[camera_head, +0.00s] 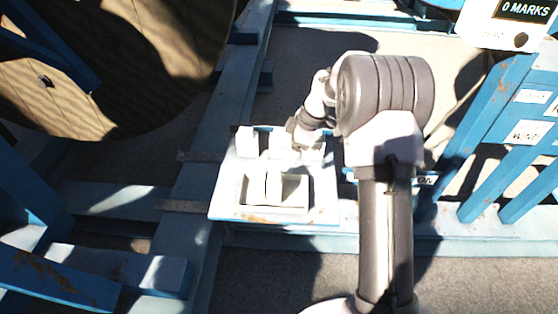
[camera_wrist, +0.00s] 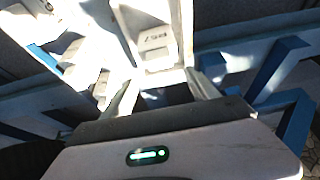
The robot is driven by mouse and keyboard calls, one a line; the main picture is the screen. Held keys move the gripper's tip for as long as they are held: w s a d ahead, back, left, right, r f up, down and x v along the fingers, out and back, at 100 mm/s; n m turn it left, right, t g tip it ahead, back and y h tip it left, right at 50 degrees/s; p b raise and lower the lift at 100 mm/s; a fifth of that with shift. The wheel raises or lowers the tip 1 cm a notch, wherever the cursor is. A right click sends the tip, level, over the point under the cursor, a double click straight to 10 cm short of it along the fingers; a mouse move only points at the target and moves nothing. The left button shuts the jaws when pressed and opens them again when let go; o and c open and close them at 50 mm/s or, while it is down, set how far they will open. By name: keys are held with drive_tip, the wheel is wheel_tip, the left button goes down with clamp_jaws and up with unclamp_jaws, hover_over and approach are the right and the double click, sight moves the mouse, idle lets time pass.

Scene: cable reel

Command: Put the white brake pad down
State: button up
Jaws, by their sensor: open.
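A white block with a small dark marking, which looks like the white brake pad (camera_wrist: 152,42), shows just beyond and between the fingertips. I cannot tell whether a finger touches it. In the head view my gripper (camera_head: 301,138) is small and partly hidden by my wrist, low over the back right of a white tray (camera_head: 228,200). Several white blocks (camera_head: 247,143) stand along the tray's back. I cannot tell which of them is the pad.
A white divided box (camera_head: 290,192) sits at the tray's front. Blue steel beams (camera_head: 195,220) run beside and below the tray. A large wooden cable reel (camera_head: 120,70) stands at the left. A blue rack with labels (camera_head: 500,140) stands at the right.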

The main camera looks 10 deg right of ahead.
drive_tip(key=s+a+r+m+t+h, duration=0.1)
drive_tip(key=s+a+r+m, duration=0.15)
drive_tip(key=s+r, duration=0.45)
drive_tip(key=s+a+r+m, duration=0.1)
drive_tip(key=s+r+m, duration=0.25)
drive_tip(key=r, duration=0.75)
drive_tip(key=s+a+r+m+t, duration=0.1)
drive_tip(key=s+a+m, duration=0.1)
drive_tip(key=s+m, duration=0.4)
drive_tip(key=s+a+r+m+t+h, duration=0.1)
drive_tip(key=s+m, duration=0.5)
drive_tip(key=s, duration=1)
drive_tip(key=shift+a+r+m+t+p, duration=0.3)
drive_tip(key=shift+a+m+t+p, duration=0.1)
drive_tip(key=shift+a+t, duration=0.25)
drive_tip(key=shift+d, duration=0.2)
